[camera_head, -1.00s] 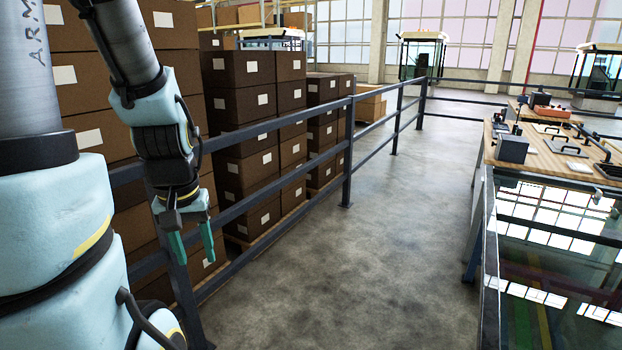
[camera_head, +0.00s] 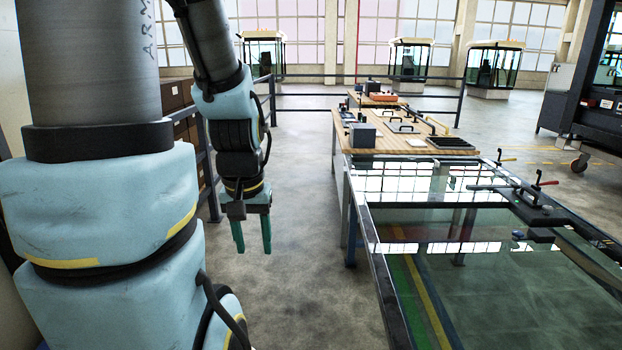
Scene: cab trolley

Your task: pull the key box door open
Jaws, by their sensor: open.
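My gripper (camera_head: 252,236) hangs down left of the middle of the view, with its two green fingers apart and nothing between them. It is over bare floor, to the left of the glass-topped table. I cannot make out a key box or its door for certain. A small grey box (camera_head: 362,136) stands on the wooden bench beyond the glass, but I cannot tell what it is. My arm hides much of the left side.
The glass-topped table (camera_head: 450,215) fills the right foreground, with dark clamps with red handles on it. The wooden bench (camera_head: 400,142) holds several handles and a black tray (camera_head: 452,143). A dark railing (camera_head: 430,80) runs behind. A dark wheeled trolley (camera_head: 585,100) stands at right.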

